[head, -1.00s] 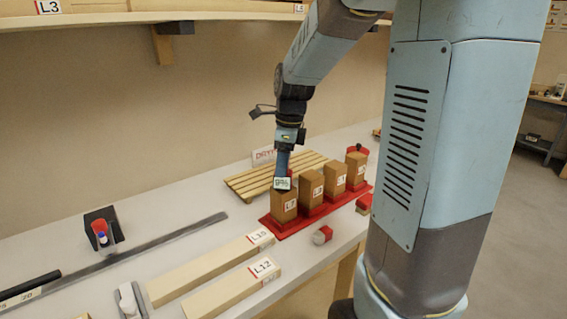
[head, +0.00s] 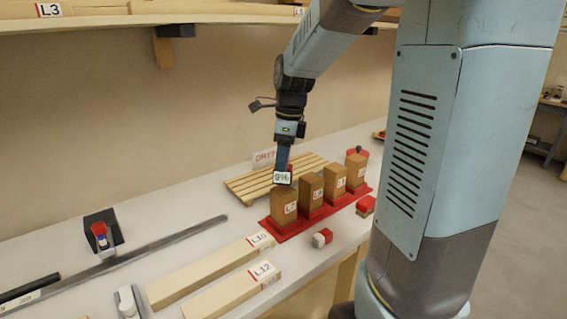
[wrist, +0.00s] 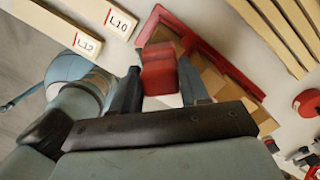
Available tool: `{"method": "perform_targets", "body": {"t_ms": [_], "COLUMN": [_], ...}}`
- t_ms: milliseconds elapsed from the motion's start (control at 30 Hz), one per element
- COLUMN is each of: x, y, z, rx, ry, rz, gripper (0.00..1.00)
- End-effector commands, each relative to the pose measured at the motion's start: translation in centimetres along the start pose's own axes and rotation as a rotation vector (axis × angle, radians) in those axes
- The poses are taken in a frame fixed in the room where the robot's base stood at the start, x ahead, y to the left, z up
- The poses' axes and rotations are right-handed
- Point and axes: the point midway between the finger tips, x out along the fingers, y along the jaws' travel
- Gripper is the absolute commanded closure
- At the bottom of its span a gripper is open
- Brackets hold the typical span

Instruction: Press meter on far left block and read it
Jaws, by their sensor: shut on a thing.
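My gripper (head: 284,160) points down over the row of brown blocks and is shut on the meter. The meter (head: 283,177) shows a white display with dark characters that look like "9%", too small to be sure. In the wrist view the meter (wrist: 160,72) is a red body between the fingers. The far left block (head: 284,207) stands upright with a label on its front, directly below the meter. A slim gap seems to part the meter from the block's top. Several like blocks stand to its right on a red tray (head: 296,231).
Beams labelled L10 (head: 215,270) and L12 (head: 235,292) lie in front. A red-and-white item (head: 321,238) sits near the bench edge. A shelf (head: 220,17) runs above.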

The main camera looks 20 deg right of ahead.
Motion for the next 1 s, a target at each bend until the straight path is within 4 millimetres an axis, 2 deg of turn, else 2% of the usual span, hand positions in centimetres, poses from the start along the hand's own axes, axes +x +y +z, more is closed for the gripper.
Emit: {"method": "perform_targets", "body": {"t_ms": [600,1000], "x": [-4.0,-4.5], "y": [0.1,0.1], "z": [0.5,0.6], "rx": [0.0,-0.001], "ry": [-0.001,-0.001], "rz": [-0.002,-0.001], "gripper": [0.92,0.92]}}
